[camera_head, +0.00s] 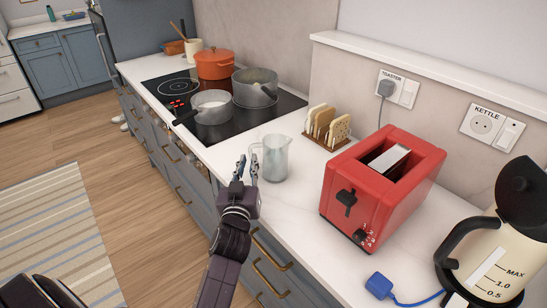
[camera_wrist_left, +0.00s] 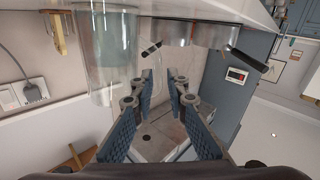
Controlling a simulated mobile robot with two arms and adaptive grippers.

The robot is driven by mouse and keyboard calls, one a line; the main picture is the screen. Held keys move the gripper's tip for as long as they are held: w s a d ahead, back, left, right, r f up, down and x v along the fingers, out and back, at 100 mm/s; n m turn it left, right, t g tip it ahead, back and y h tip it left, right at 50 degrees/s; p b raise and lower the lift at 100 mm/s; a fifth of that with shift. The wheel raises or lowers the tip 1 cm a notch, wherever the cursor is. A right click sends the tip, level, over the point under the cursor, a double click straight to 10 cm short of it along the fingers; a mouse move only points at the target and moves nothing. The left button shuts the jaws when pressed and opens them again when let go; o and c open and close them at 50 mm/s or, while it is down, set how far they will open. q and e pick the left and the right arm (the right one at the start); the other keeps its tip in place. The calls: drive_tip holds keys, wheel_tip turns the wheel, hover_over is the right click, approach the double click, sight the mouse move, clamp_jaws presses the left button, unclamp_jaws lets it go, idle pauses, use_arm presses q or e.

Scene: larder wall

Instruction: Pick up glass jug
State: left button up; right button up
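The clear glass jug (camera_head: 275,160) stands upright on the white counter in the head view, between the hob and the toaster. It shows large at the upper left of the left wrist view (camera_wrist_left: 105,50), which looks upside down. My left gripper (camera_head: 246,163) is just left of the jug, on its handle side, with its fingers apart. In the wrist view the open fingers (camera_wrist_left: 164,82) have the jug's body to their left, not between them. I cannot tell whether the fingers touch the handle. My right gripper is not in view.
A red toaster (camera_head: 385,180) and a toast rack (camera_head: 326,127) stand right of and behind the jug. A saucepan (camera_head: 212,106), a steel pot (camera_head: 255,88) and an orange pot (camera_head: 214,63) are on the hob. A cream kettle (camera_head: 495,255) stands at the lower right.

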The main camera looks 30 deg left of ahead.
use_arm(q)
drive_tip(key=x, duration=0.3)
drive_tip(key=shift+w+d+p, duration=0.1)
drive_tip(key=shift+w+p, duration=0.2)
drive_tip(key=shift+w, duration=0.2)
drive_tip(key=shift+f, duration=0.1)
drive_tip(key=shift+s, duration=0.1)
clamp_jaws()
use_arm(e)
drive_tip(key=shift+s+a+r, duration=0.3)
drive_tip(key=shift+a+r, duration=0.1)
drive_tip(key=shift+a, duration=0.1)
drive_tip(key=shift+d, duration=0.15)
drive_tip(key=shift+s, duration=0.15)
use_arm(q)
drive_tip(key=shift+r, duration=0.25)
